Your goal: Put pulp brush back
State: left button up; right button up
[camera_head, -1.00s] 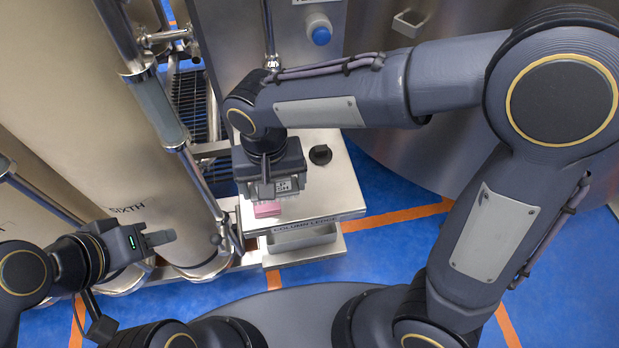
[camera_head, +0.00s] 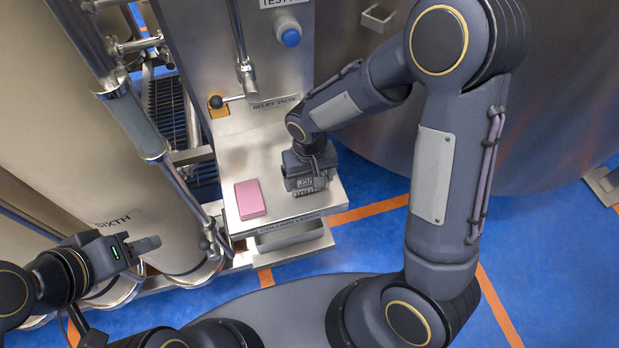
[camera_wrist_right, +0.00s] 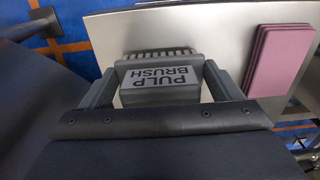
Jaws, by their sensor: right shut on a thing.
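The pulp brush (camera_wrist_right: 160,85) is a grey block with dark bristles, and its label reads PULP BRUSH in the right wrist view. My right gripper (camera_head: 308,187) is shut on it, with one finger on each side of the block. In the head view the gripper is over the right front part of the steel column ledge (camera_head: 270,212), right of a pink pad. I cannot tell whether the brush touches the ledge. My left gripper (camera_head: 146,245) is at lower left, away from the ledge, and its finger gap cannot be made out.
The pink pad (camera_head: 249,198) lies on the ledge's left front; it also shows in the right wrist view (camera_wrist_right: 280,60). A relief valve handle (camera_head: 228,99) is behind the ledge. Tan columns (camera_head: 110,190) stand left.

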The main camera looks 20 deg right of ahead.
jog(key=shift+f, duration=0.55)
jog(key=o, duration=0.7)
notch_tip(320, 180, up, 12)
jog(key=shift+r, duration=0.1)
jog(key=shift+s+d+r, duration=0.15)
jog(key=shift+d, duration=0.05)
jog(key=shift+s+d+r+m+t+y, duration=0.5)
jog(key=shift+s+d+r+t, duration=0.75)
jog(key=shift+s, duration=1.4)
jog(key=shift+s+d+r+m+t+y, duration=0.15)
jog(key=shift+s+d+r+t+y, duration=0.7)
jog(key=shift+s+d, duration=1.35)
jog(key=shift+s+d+r+m+t+y, duration=0.35)
jog(key=shift+s+d+r+t+y, duration=0.55)
jog(key=shift+s, duration=2.25)
